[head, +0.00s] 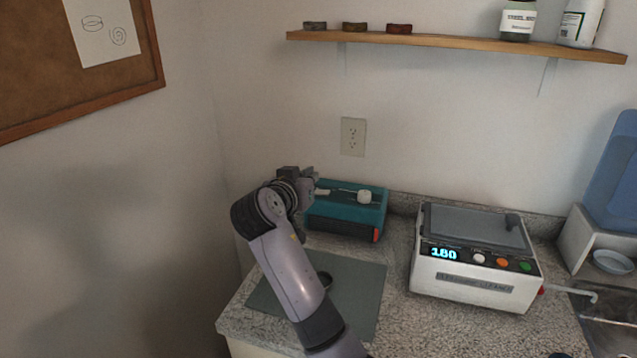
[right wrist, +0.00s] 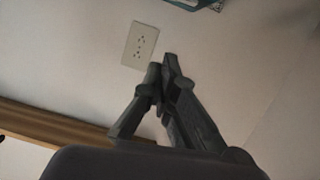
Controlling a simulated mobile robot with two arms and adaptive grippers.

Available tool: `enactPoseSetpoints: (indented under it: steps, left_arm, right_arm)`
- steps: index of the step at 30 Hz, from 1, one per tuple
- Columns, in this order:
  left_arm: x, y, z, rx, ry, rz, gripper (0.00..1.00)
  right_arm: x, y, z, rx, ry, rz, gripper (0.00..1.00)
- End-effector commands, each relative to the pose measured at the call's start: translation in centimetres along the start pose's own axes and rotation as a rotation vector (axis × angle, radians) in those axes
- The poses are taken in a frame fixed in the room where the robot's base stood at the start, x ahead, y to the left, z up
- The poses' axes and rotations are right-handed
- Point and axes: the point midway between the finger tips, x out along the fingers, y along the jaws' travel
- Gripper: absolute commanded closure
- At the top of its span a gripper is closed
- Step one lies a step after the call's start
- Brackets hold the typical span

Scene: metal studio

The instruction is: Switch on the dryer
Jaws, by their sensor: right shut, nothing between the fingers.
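A teal box-shaped device (head: 345,205) stands on the counter against the back wall, with a dark front band and an orange-red part (head: 376,235) at its right front corner. No label on it is legible, but it may be the dryer. A white knob-ended part lies across its top. My right gripper (head: 308,175) is at the upper left of this device in the head view, shut and empty; I cannot tell whether it touches. In the right wrist view its fingertips (right wrist: 165,68) meet near the wall outlet (right wrist: 140,45). My left gripper is not in view.
A white device (head: 475,291) with a lit "180" display and several buttons stands right of the teal one. A grey-green mat (head: 360,285) with a small dark round object lies in front. A wooden shelf (head: 450,41) hangs above; a sink (head: 605,310) is at right.

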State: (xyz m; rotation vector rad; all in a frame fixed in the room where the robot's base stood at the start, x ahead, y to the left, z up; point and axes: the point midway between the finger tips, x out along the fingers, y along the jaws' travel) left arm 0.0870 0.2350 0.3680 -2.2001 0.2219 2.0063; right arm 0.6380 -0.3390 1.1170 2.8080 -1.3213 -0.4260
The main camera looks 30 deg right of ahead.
Motion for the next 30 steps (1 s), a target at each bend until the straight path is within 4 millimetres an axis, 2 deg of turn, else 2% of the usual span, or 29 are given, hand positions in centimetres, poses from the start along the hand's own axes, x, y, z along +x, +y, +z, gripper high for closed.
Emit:
enactPoseSetpoints:
  steps: [14, 16, 21, 30]
  left_arm:
    - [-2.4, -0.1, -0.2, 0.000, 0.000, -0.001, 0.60]
    - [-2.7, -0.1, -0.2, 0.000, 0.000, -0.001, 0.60]
    - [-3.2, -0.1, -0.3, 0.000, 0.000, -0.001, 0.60]
    - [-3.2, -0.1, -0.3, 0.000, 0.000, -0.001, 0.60]
  right_arm:
    - [9.4, 0.2, -0.3, -0.002, 0.000, 0.003, 1.00]
    - [9.6, 0.1, 1.2, -0.005, -0.004, 0.002, 1.00]
    - [10.1, 0.1, 3.1, -0.001, -0.001, 0.000, 1.00]
    - [10.2, 0.0, 3.9, 0.001, 0.000, -0.001, 1.00]
